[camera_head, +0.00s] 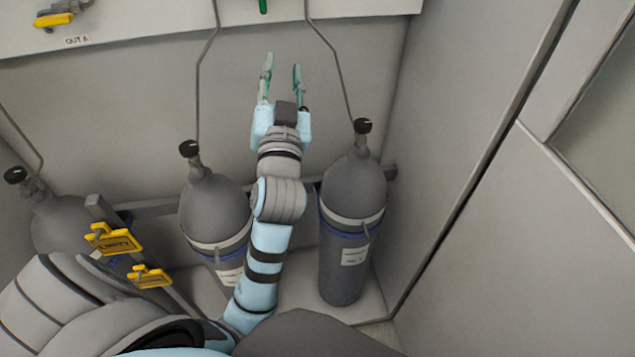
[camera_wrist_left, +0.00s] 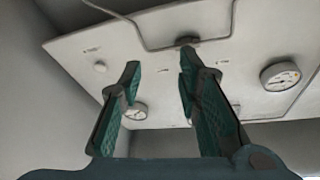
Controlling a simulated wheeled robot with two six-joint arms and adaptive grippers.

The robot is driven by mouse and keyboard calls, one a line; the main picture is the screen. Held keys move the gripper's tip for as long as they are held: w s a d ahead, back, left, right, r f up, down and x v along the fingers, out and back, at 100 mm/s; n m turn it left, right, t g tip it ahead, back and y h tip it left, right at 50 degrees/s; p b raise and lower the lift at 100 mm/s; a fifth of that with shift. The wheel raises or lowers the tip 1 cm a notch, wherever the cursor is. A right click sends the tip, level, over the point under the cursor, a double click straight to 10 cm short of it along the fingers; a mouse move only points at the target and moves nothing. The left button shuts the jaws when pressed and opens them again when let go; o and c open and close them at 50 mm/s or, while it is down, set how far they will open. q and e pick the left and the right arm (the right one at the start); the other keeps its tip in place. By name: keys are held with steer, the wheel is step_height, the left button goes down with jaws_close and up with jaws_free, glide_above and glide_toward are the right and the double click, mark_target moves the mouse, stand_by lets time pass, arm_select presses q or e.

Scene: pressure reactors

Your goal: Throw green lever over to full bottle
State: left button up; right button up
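The green lever (camera_head: 263,6) shows only as a short green piece at the top edge of the head view, on the pale panel; the rest is cut off. My left gripper (camera_head: 282,72) is raised just below the panel, with its fingers apart and nothing between them. In the left wrist view its two dark green fingers (camera_wrist_left: 160,70) are also spread and empty, pointing up toward the panel. I cannot make out the lever there. Two grey bottles, one left (camera_head: 214,210) and one right (camera_head: 351,220), stand either side of my left arm. Which is full cannot be told. My right gripper is out of view.
Thin pipes (camera_head: 332,50) run from the panel (camera_head: 150,14) down toward the bottles. Another bottle (camera_head: 60,222) stands at left, near yellow tags (camera_head: 115,240). A yellow-handled valve (camera_head: 55,19) sits upper left. A wall (camera_head: 470,110) closes the right side. Gauges (camera_wrist_left: 281,76) show in the wrist view.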

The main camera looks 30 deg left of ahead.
arm_select(q)
steer(key=w+d+f+m+g+h+b, duration=0.1)
steer(key=w+d+f+m+g+h, duration=0.1)
steer(key=f, duration=1.2)
steer(key=w+d+f+m+g+h+b, duration=0.1)
steer(key=w+f+m+g+h+b, duration=0.1)
steer(key=f, duration=1.3)
steer(key=shift+w+d+h, duration=0.35)
steer(key=shift+w+h, duration=0.45)
steer(key=shift+h, duration=0.4)
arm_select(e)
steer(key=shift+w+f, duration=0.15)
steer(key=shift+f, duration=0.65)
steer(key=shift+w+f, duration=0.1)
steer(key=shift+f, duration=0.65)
